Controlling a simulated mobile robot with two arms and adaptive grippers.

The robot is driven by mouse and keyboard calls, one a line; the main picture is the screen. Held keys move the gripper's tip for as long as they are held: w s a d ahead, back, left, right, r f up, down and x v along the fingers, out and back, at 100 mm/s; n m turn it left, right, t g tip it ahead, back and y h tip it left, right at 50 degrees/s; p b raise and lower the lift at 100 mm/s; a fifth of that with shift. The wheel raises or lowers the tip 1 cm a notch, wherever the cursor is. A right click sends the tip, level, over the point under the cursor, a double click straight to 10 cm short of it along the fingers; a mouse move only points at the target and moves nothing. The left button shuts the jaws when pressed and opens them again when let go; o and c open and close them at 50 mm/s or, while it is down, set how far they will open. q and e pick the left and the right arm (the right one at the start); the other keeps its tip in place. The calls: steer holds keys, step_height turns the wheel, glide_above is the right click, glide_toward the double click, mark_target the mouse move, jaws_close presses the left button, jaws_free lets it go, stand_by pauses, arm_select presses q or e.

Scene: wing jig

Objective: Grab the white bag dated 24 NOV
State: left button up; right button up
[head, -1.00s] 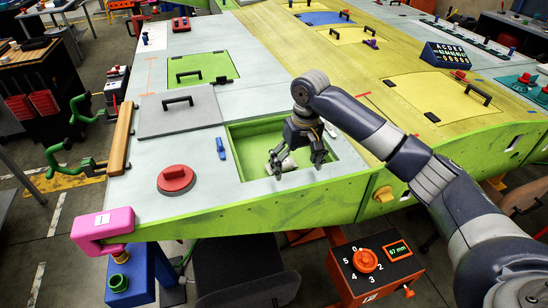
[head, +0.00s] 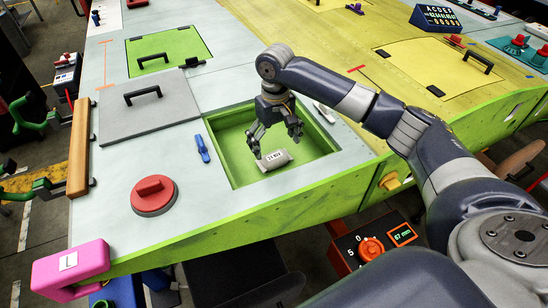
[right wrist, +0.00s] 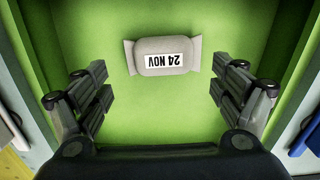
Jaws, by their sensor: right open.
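The white bag (head: 274,160) lies on the floor of the open green bay (head: 235,172) in the wing surface. Its label reads 24 NOV. My right gripper (head: 274,143) is open and hangs over the bay, just above and behind the bag. In the right wrist view the bag (right wrist: 163,56) lies ahead, between the lines of the two open fingers (right wrist: 160,90) and beyond their tips. Nothing is between the fingers. My left gripper is not in view.
A blue tool (head: 202,148) and a red round handle (head: 153,195) lie left of the bay. A grey panel with a black handle (head: 150,115) lies behind them. A whitish item (head: 325,112) lies by the bay's right rim. The bay walls stand close around the gripper.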

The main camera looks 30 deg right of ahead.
mark_target(274, 157)
steer(key=f, duration=0.1)
steer(key=f+p, duration=0.1)
steer(key=f, duration=0.1)
steer(key=f+p, duration=0.1)
steer(key=shift+s+a+f, duration=0.15)
steer(key=shift+s+a, duration=0.1)
steer(key=shift+s, duration=0.05)
steer(key=shift+f, duration=0.5)
steer(key=shift+w, duration=0.1)
steer(key=c, duration=0.9)
steer(key=shift+c, duration=1.3)
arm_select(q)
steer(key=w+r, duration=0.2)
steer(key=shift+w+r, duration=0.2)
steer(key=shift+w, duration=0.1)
